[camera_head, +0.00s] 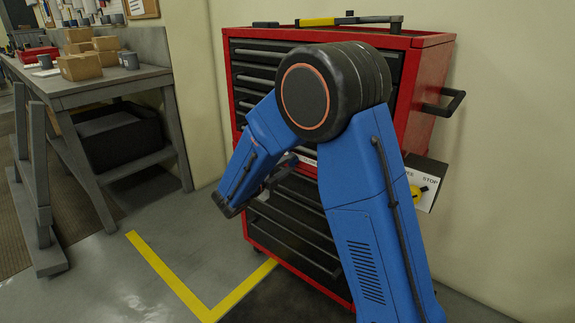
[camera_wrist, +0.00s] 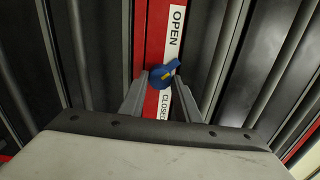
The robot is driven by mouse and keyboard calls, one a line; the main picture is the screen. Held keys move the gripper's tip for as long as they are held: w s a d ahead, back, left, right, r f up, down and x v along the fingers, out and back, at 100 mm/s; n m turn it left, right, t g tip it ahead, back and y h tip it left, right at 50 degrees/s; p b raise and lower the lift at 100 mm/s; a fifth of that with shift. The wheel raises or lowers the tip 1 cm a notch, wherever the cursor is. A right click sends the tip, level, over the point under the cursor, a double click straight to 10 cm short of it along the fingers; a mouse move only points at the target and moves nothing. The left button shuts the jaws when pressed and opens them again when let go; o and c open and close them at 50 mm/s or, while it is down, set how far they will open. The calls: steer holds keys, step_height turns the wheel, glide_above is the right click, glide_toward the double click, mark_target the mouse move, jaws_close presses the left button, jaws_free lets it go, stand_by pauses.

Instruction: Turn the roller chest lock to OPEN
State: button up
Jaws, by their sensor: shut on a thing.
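The roller chest (camera_head: 421,85) is red with black drawers and stands against the wall in the head view, partly covered by my blue arm. My gripper (camera_wrist: 161,76) is shut on the knob, one finger on each side. In the head view I cannot make out the knob.
A yellow-handled tool (camera_head: 318,21) lies on top of the chest. A black side handle (camera_head: 443,103) sticks out at right, above a panel with a yellow knob (camera_head: 416,191). A workbench (camera_head: 150,75) with boxes stands at left. The floor (camera_head: 165,235) between is clear.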

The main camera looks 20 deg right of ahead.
steer(key=shift+r, duration=0.2)
stand_by(0.5)
steer(key=o, duration=1)
steer(key=shift+o, duration=0.2)
steer(key=shift+n, duration=0.3)
steer(key=shift+s+a, duration=0.1)
steer(key=shift+a, duration=0.15)
steer(key=v, duration=1.6)
steer(key=shift+s+a, duration=0.3)
steer(key=shift+r, duration=0.1)
